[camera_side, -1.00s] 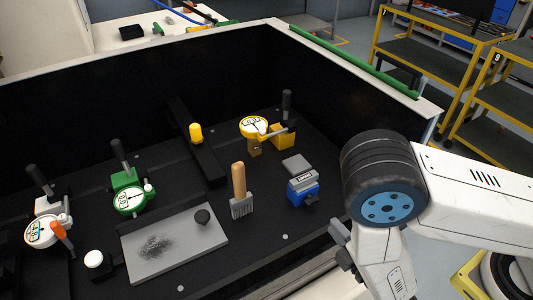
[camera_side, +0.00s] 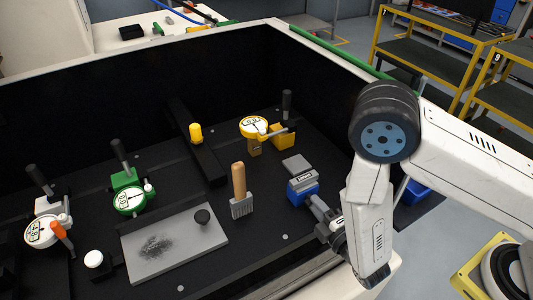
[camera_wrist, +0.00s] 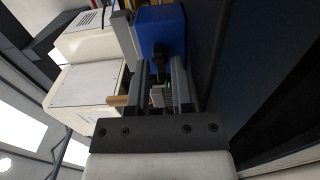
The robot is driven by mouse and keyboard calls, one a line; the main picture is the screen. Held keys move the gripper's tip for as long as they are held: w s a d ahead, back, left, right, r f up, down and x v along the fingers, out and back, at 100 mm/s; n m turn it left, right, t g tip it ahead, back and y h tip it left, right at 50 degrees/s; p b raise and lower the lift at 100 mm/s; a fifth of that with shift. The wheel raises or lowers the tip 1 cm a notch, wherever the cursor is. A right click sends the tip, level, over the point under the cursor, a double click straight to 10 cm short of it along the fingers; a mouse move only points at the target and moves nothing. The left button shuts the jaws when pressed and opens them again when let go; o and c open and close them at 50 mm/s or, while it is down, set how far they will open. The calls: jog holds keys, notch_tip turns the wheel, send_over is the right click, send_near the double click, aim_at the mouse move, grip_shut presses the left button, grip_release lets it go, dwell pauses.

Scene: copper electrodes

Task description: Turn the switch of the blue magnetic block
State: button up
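The blue magnetic block (camera_side: 303,194), with a grey top, stands on the dark work surface right of the middle in the side view. In the wrist view its blue face (camera_wrist: 162,28) lies straight ahead, past the fingertips. A narrow dark switch (camera_wrist: 158,62) sticks out from it towards me, between my two fingers. My gripper (camera_side: 314,203) is at the right front side of the block, close to it. In the wrist view my gripper (camera_wrist: 162,66) is open, with a finger on each side of the switch. Whether a finger touches the switch cannot be told.
A wooden-handled brush (camera_side: 240,188) stands left of the block. A flat grey plate (camera_side: 296,165) lies behind it. A yellow dial gauge (camera_side: 254,127) stands farther back, and a green one (camera_side: 128,198) at left. The bench's light front edge (camera_side: 381,275) runs below my wrist.

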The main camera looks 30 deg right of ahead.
grip_shut()
jog(key=shift+m, duration=0.3)
jog(key=m, duration=0.6)
jog(key=shift+m, duration=0.4)
jog(key=m, duration=1)
jog(key=shift+m, duration=0.4)
